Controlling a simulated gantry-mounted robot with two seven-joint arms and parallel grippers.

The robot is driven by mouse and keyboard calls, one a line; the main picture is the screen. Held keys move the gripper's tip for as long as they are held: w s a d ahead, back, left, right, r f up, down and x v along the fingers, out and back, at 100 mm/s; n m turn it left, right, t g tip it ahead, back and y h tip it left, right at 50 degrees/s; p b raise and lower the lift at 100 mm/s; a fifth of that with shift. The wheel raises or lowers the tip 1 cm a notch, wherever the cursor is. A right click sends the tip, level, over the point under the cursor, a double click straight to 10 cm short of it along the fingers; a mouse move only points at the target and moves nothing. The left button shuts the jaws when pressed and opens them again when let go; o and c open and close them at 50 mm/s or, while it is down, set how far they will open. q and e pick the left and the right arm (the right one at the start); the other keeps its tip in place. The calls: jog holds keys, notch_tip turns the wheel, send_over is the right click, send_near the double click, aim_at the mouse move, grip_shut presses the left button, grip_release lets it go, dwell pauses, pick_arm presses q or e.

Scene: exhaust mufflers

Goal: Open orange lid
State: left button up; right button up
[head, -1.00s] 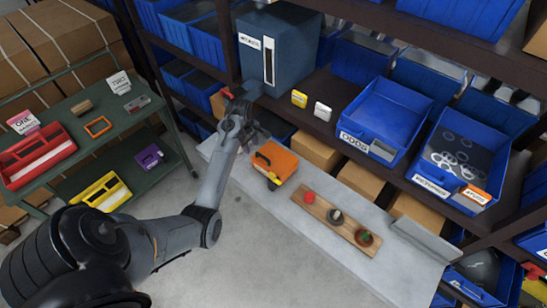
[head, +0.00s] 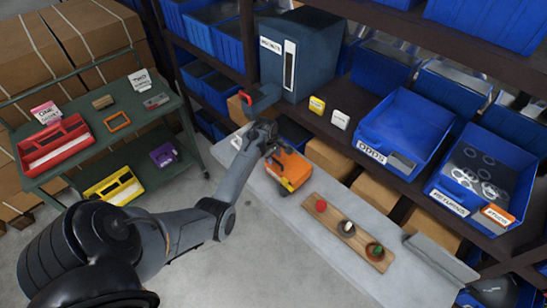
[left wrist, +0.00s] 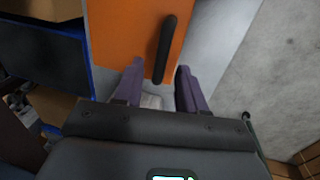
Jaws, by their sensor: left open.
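An orange lid (head: 292,172) tops a box on the grey bench, with a black handle on it. In the left wrist view the orange lid (left wrist: 120,30) fills the top middle, and its black handle (left wrist: 166,45) runs toward my fingers. My left gripper (head: 273,151) is at the lid's upper left edge in the head view, partly hidden by my own wrist. In the left wrist view my left gripper (left wrist: 159,88) is open, its purple fingers on either side of the handle's near end. I cannot tell whether they touch anything. My right gripper is not in view.
A wooden board (head: 347,233) with several small items lies on the bench right of the box. A blue-grey cabinet (head: 297,62) and blue bins (head: 405,128) stand on the shelf behind. A green cart (head: 95,140) with red and yellow trays is at left.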

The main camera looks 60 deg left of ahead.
pick_arm(q)
jog(key=shift+f, duration=0.2)
grip_shut()
dwell(0.3)
jog(key=shift+r, duration=0.1)
